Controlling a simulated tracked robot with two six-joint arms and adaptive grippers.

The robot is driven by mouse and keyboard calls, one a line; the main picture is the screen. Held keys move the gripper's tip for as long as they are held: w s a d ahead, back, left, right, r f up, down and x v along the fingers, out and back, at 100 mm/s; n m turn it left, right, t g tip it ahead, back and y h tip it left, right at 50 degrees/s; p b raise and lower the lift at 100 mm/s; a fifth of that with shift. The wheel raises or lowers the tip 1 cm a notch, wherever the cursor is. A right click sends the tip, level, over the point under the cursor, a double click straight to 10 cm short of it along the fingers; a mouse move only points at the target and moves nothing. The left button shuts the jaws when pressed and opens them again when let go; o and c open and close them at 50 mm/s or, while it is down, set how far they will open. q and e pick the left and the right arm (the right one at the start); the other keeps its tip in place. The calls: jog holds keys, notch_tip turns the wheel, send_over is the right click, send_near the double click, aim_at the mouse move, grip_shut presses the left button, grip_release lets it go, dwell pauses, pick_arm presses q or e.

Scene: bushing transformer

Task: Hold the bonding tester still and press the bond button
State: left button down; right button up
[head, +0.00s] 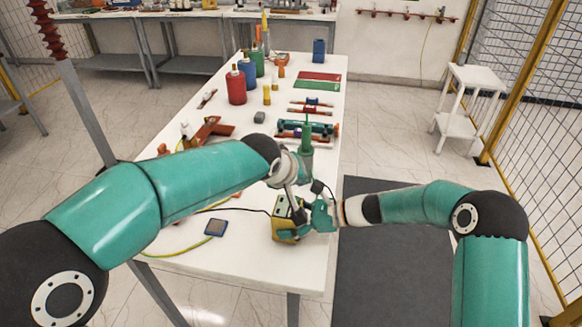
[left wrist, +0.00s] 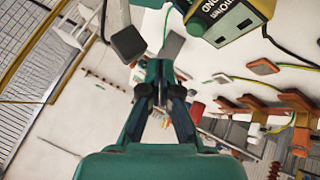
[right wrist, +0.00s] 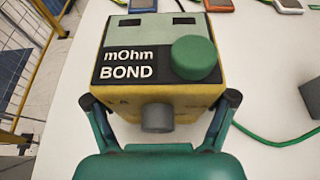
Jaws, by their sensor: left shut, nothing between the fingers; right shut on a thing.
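The bonding tester (head: 283,222) is a yellow box with a grey-green top at the near end of the white table. In the right wrist view, the tester (right wrist: 115,40) shows a black "mOhm BOND" label and a round green button (right wrist: 195,58), with nothing over it. My right gripper (right wrist: 157,120) is shut on its sides, one finger on each side. A grey knob (right wrist: 157,118) faces my right palm. My left gripper (left wrist: 162,82) is shut and empty, apart from the tester, which shows at the upper right of the left wrist view (left wrist: 238,18).
A small blue-grey device (head: 215,227) lies left of the tester, near green and black cables. Red, blue and green bottles (head: 236,88) and several tools stand farther along the table (head: 190,262). My left forearm crosses above the table's near left.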

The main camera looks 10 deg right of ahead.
pick_arm(q)
jog(key=a+r+m+g+y, duration=0.2)
jog(key=a, duration=0.2)
notch_tip(320, 180, up, 7)
jog(key=m+g+y, duration=0.2)
send_over(296, 198)
jog(key=s+a, duration=0.2)
jog(key=s, duration=0.2)
jog(key=shift+d+f, duration=0.2)
jog(key=shift+d, duration=0.2)
jog(key=shift+f, duration=0.1)
jog(key=x, duration=1.2)
jog(key=shift+f, duration=0.9)
